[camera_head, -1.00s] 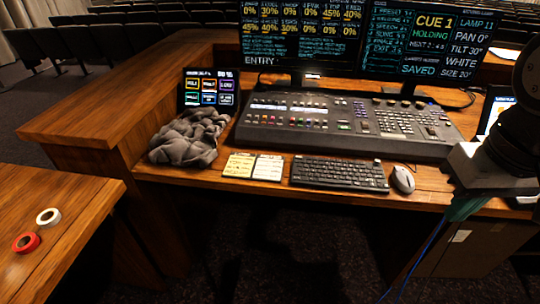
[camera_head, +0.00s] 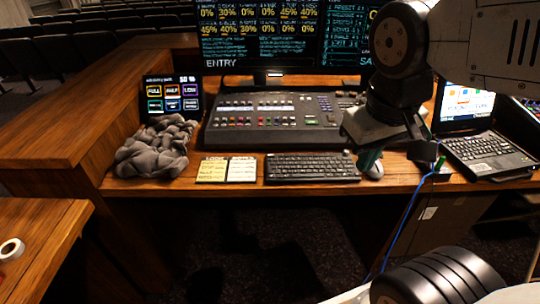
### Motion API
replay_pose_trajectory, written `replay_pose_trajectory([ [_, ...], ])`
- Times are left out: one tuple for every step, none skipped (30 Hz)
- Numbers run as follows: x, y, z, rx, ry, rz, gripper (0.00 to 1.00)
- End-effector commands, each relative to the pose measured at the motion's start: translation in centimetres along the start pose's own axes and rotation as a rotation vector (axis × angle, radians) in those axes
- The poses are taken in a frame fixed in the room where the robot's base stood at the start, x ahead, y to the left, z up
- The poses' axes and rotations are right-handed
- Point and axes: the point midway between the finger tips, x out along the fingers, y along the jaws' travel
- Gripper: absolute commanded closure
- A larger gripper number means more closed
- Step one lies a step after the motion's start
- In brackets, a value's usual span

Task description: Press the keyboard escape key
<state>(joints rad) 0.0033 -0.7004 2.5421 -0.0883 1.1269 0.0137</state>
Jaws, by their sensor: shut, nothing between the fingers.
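The black keyboard (camera_head: 312,168) lies near the front edge of the desk. Its escape key would be at the far left of the back row; single keys are too small to read. My gripper (camera_head: 368,164) hangs to the right of the keyboard, in front of the mouse (camera_head: 376,172) in the picture, and partly hides it. It is shut and empty, its fingers small and dark green. It looks apart from the keyboard's escape end; its height over the desk is hard to tell.
Cue cards (camera_head: 226,170) lie left of the keyboard, beside a crumpled grey cloth (camera_head: 156,148). The mixing console (camera_head: 265,120) is behind, with monitors above. An open laptop (camera_head: 488,150) stands at right. A small touch panel (camera_head: 172,97) stands at back left.

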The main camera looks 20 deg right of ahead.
Motion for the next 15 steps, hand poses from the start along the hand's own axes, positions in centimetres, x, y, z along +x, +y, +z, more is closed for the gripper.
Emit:
replay_pose_trajectory([
  [0.6,0.9,-1.9,-0.018,0.026,0.044,1.0],
  [1.0,1.7,-3.3,-0.034,0.051,0.077,1.0],
  [1.5,2.6,-5.5,-0.062,0.092,0.123,1.0],
  [1.9,3.4,-7.3,-0.089,0.124,0.159,1.0],
  [2.4,4.1,-9.2,-0.122,0.16,0.194,1.0],
  [3.0,4.8,-11.8,-0.173,0.209,0.235,1.0],
  [3.6,5.2,-13.7,-0.215,0.245,0.261,1.0],
  [4.1,5.5,-15.6,-0.258,0.283,0.282,1.0],
  [5.0,5.6,-18.1,-0.324,0.331,0.303,1.0],
  [5.6,5.5,-19.9,-0.375,0.367,0.313,1.0],
  [6.3,5.3,-21.6,-0.429,0.402,0.317,1.0],
  [7.4,4.8,-23.7,-0.503,0.447,0.315,1.0],
  [8.3,4.2,-25.1,-0.558,0.48,0.308,1.0],
  [9.2,3.6,-26.4,-0.614,0.509,0.295,1.0],
  [10.4,2.6,-27.9,-0.685,0.547,0.273,1.0],
])
